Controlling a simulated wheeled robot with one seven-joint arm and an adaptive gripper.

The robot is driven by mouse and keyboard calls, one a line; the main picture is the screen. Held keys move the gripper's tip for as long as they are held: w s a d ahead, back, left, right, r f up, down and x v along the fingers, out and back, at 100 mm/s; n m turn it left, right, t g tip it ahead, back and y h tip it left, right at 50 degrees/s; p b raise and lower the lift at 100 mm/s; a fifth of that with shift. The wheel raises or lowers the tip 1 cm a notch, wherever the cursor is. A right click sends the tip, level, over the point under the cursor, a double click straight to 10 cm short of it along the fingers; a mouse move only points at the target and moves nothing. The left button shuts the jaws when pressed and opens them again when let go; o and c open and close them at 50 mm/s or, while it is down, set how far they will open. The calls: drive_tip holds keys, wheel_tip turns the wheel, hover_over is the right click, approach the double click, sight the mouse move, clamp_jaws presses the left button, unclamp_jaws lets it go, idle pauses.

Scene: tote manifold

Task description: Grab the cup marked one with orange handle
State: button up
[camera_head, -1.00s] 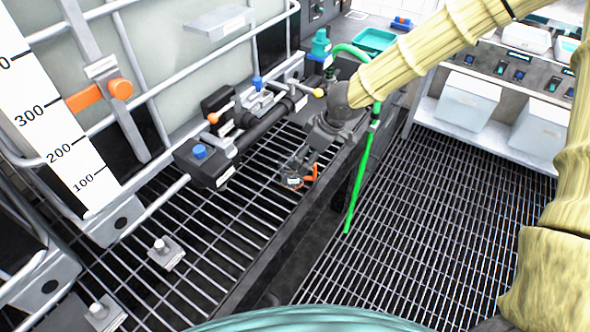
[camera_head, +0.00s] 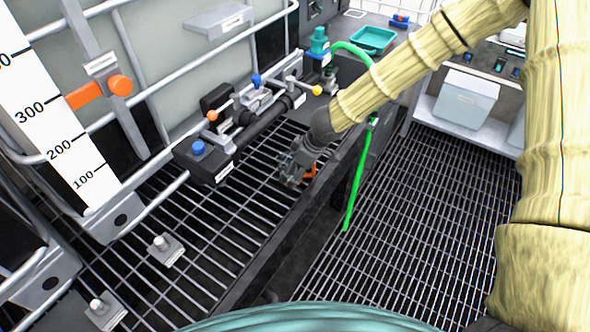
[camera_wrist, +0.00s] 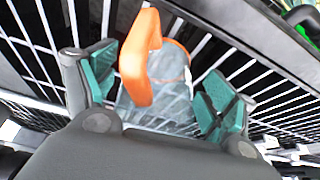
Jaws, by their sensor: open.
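The clear cup with an orange handle stands on the metal grating; its orange handle (camera_wrist: 142,58) and clear body (camera_wrist: 168,88) show large in the wrist view, between my open fingers. My gripper (camera_wrist: 155,95) is open, with a teal pad on each side of the cup and a visible gap on both sides. In the head view my gripper (camera_head: 296,172) points down at the grating and hides most of the cup, but the orange handle (camera_head: 311,170) shows beside it. I cannot read a mark on the cup.
A black manifold pipe (camera_head: 262,125) with coloured valve knobs runs just behind my gripper. A dark beam (camera_head: 290,215) edges the grating in front. A green hose (camera_head: 358,185) hangs to the right. A tank with a level scale stands at left.

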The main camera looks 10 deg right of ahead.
drive_tip(key=shift+w+a+f, duration=0.1)
drive_tip(key=shift+w+f, duration=0.05)
drive_tip(key=shift+f, duration=0.25)
drive_tip(key=c, duration=1)
drive_tip(key=shift+c, duration=0.2)
drive_tip(key=shift+r, duration=0.1)
